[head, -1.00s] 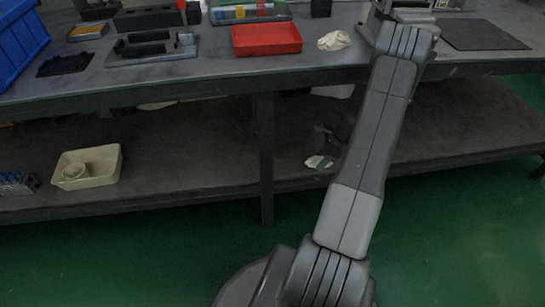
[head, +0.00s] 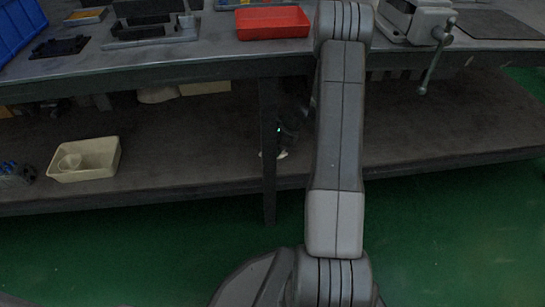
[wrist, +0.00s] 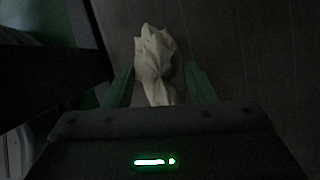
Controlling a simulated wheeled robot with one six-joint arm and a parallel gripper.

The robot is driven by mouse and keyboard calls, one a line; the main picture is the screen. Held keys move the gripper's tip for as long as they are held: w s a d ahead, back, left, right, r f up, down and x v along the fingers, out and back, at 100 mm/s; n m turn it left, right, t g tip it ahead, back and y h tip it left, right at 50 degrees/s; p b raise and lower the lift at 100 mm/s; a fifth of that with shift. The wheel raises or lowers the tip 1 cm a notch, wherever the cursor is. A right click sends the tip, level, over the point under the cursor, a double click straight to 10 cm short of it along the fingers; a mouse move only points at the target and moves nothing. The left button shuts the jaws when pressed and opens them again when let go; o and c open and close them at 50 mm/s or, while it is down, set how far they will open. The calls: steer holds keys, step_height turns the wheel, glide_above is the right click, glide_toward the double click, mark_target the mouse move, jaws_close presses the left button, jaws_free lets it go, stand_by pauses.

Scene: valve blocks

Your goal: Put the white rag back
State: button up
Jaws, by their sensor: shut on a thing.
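The white rag (wrist: 155,62) is bunched between the two green fingers of my gripper (wrist: 160,85) in the wrist view. My gripper is shut on it, and its loose folds stick out past the fingertips. In the head view, my gripper is mostly hidden behind my arm, below the worktop's front edge and over the lower shelf (head: 200,150). Only a small pale bit of the rag (head: 283,154) shows there, beside the table leg. I cannot tell whether the rag touches the shelf.
A cream bin (head: 105,172) with a round cup-like item stands on the lower shelf at left. The worktop (head: 210,55) holds a red tray (head: 272,23), a blue bin (head: 15,25) and a grey vise (head: 420,22). A table leg (head: 267,150) stands close to my gripper. The shelf's middle left is largely clear.

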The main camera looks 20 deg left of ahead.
steer(key=shift+s+a, duration=0.15)
steer(key=shift+a, duration=0.3)
steer(key=shift+f+b, duration=1.3)
steer(key=shift+f, duration=0.45)
steer(key=shift+f, duration=0.15)
steer(key=o, duration=0.9)
steer(key=shift+o, duration=0.2)
steer(key=p+v, duration=0.3)
steer(key=v, duration=0.3)
steer(key=shift+d, duration=0.15)
steer(key=w+d+p, duration=0.1)
steer(key=d, duration=0.2)
steer(key=w+d+p, duration=0.1)
steer(key=d, duration=0.3)
steer(key=w+d+p, duration=0.1)
steer(key=d, duration=0.2)
steer(key=shift+w+d+f+p, duration=0.15)
steer(key=shift+d+f+p, duration=0.15)
steer(key=shift+d, duration=0.05)
